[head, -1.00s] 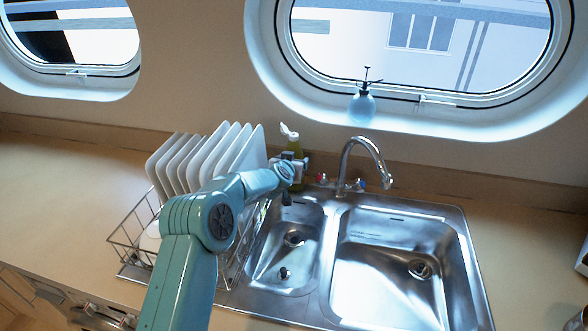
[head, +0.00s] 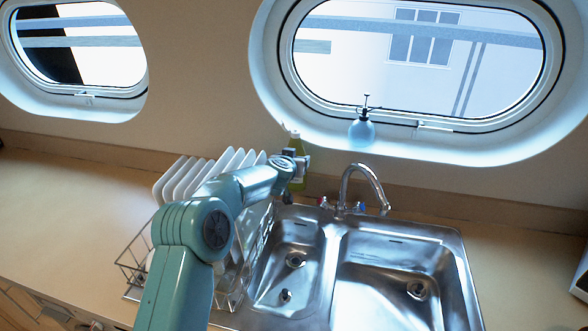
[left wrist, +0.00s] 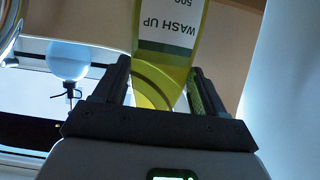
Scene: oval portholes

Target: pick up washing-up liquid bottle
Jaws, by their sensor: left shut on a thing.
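The washing-up liquid bottle, yellow-green with a white cap (head: 294,135), is upright behind the right end of the dish rack. My left gripper (head: 298,163) is shut around it and hides its middle in the head view. In the left wrist view the bottle (left wrist: 165,55) appears upside down between the two dark fingers of the left gripper (left wrist: 155,85), its white "WASH UP" label showing. The bottle appears raised off the counter, though its base is partly hidden. My right gripper is not in view.
A wire dish rack (head: 137,262) with several white plates (head: 207,175) stands left of the steel double sink (head: 385,270). The tap (head: 345,185) is right of the bottle. A blue spray bottle (head: 361,131) sits on the porthole ledge. The left counter (head: 70,190) is clear.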

